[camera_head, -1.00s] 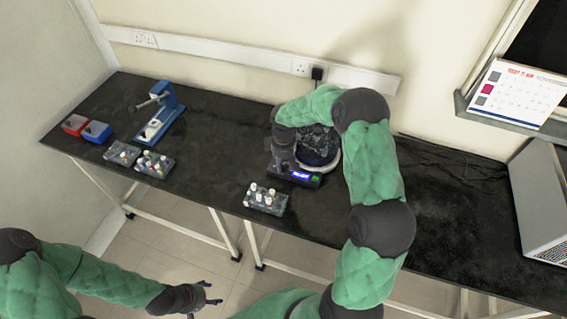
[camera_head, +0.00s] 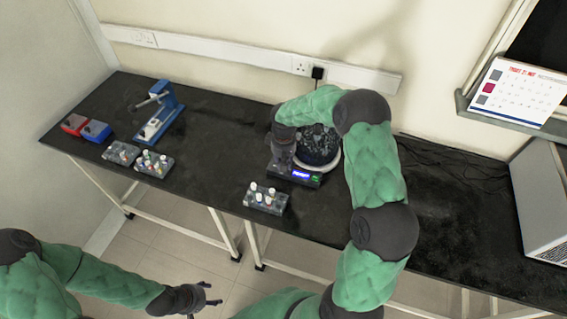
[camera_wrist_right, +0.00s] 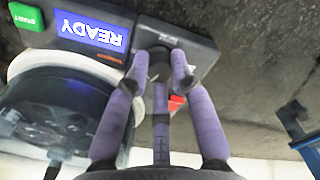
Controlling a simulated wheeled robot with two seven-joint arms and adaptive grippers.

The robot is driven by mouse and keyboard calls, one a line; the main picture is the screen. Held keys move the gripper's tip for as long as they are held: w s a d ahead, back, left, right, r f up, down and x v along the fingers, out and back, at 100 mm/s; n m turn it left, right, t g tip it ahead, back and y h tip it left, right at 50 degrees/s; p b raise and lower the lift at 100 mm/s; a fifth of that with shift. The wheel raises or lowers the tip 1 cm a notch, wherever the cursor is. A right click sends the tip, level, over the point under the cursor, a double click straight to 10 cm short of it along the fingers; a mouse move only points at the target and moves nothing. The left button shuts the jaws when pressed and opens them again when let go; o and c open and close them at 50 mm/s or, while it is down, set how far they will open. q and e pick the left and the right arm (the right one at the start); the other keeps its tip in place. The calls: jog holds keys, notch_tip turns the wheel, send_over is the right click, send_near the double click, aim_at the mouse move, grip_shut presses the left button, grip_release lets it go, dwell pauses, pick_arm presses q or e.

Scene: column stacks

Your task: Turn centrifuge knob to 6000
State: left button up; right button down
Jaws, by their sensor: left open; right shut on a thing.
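The centrifuge (camera_head: 332,166) stands on the black bench, partly hidden behind my right arm. Its front panel has a lit blue display (camera_head: 301,175), which reads READY, upside down, in the right wrist view (camera_wrist_right: 92,30). A green START button (camera_wrist_right: 26,15) is beside the display. My right gripper (camera_wrist_right: 165,62) is shut on the dark knob (camera_wrist_right: 159,58) at the panel's other end; its fingers hide much of the knob and any scale. In the head view this gripper (camera_head: 281,160) points down at the panel. My left gripper (camera_head: 208,294) is open and empty, off the bench's front edge.
A tube rack (camera_head: 266,200) stands in front of the centrifuge. Two more racks (camera_head: 153,164), a blue device (camera_head: 160,112) and red and blue boxes (camera_head: 96,131) are at the left. A grey box-like unit (camera_head: 540,200) stands at the right.

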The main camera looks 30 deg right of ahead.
jog(key=m+b, duration=0.1)
jog(key=m, duration=0.6)
jog(key=m+b, duration=0.1)
jog(key=m, duration=0.5)
dwell(0.5)
jog(key=c, duration=1.1)
grip_release()
jog(key=shift+o, duration=0.2)
notch_tip(320, 180, up, 12)
